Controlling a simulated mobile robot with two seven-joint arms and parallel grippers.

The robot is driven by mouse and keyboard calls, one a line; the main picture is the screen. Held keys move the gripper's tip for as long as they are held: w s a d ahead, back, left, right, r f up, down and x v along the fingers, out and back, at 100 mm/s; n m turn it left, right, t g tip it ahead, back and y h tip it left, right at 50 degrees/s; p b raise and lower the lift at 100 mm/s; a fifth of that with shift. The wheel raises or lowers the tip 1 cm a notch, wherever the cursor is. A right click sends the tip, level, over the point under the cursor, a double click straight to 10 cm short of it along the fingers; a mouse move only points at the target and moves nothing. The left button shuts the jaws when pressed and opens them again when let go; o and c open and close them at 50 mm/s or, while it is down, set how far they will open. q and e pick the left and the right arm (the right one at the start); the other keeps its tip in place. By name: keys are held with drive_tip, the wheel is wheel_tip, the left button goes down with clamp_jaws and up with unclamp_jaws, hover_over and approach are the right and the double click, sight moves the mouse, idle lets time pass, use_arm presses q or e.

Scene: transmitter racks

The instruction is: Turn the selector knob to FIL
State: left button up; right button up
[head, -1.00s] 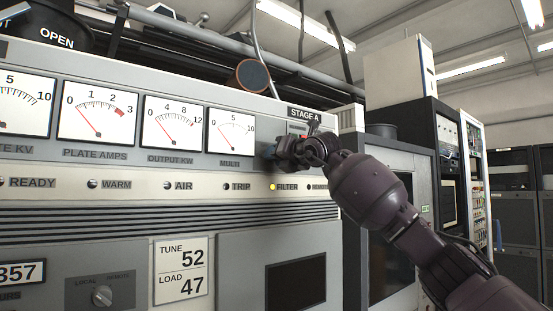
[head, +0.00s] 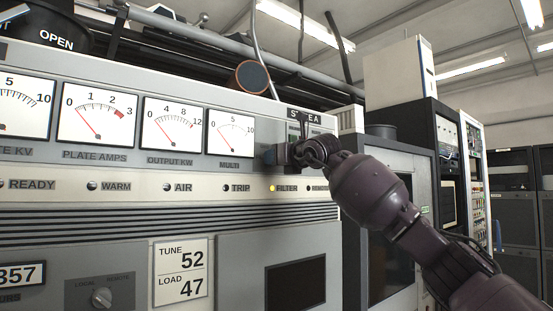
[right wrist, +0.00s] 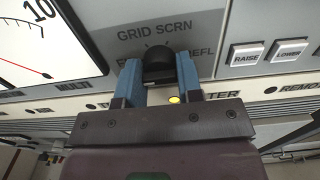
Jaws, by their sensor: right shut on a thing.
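The selector knob (right wrist: 158,66) is black and sits on the grey panel in the right wrist view. My right gripper (right wrist: 159,73) is shut on it, with one blue finger on each side. The labels GRID and SCRN show above the knob and REFL to its right. A label starting with F at the left is mostly hidden by a finger. I cannot tell which label the knob points at. In the head view my right gripper (head: 280,154) is at the panel just right of the MULTI meter (head: 231,135), and it hides the knob. My left gripper is not in view.
RAISE (right wrist: 249,54) and LOWER (right wrist: 290,51) buttons sit right of the knob. A lit yellow FILTER lamp (head: 272,188) is below it. A LOCAL/REMOTE switch (head: 102,297) is lower on the panel. More racks (head: 450,170) stand to the right.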

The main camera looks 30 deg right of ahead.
drive_tip(key=o, duration=0.9)
drive_tip(key=s+b, duration=0.1)
drive_tip(key=s, duration=0.2)
drive_tip(key=s+b, duration=0.1)
drive_tip(key=s, duration=0.3)
drive_tip(key=s+d+b, duration=0.1)
drive_tip(key=s, duration=0.2)
drive_tip(key=shift+s, duration=0.4)
